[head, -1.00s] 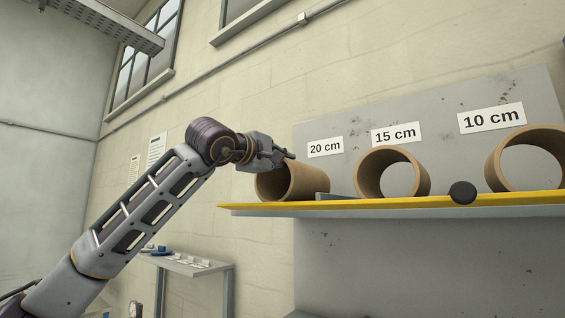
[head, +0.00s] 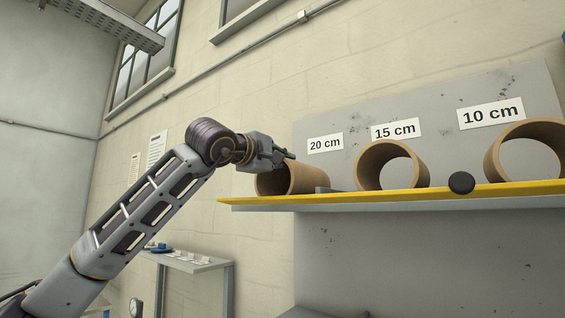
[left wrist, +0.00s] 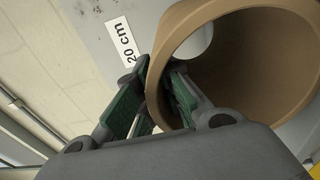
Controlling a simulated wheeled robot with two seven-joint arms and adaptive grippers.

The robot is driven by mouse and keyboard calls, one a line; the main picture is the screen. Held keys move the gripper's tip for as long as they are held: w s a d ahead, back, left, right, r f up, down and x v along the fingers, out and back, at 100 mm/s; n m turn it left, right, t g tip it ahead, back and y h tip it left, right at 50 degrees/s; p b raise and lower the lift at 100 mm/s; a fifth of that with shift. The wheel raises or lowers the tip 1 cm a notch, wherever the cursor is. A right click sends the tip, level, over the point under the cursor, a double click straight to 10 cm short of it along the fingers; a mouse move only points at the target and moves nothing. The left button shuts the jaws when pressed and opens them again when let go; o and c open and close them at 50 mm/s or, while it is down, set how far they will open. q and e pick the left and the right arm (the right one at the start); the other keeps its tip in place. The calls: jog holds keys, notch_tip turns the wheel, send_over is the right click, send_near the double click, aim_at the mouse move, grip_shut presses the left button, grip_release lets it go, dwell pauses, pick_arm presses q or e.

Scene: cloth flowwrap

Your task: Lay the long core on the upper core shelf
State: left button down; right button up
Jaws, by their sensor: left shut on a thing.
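The brown cardboard core (head: 303,179) lies on its side by the "20 cm" label (head: 325,143), at the left end of the yellow-edged upper shelf (head: 400,197). Its open end faces me. My right gripper is not in view.
Two more cores stand on the shelf: one at "15 cm" (head: 365,165) and one at "10 cm" (head: 494,160). A grey divider (head: 336,189) lies just right of the held core. A dark round knob (head: 461,183) is at the front edge. A side table (head: 195,262) is lower left.

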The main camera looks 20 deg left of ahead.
pick_arm(q)
jog(key=c, duration=1.5)
grip_release()
jog(key=v, duration=1.2)
jog(key=shift+d, duration=0.1)
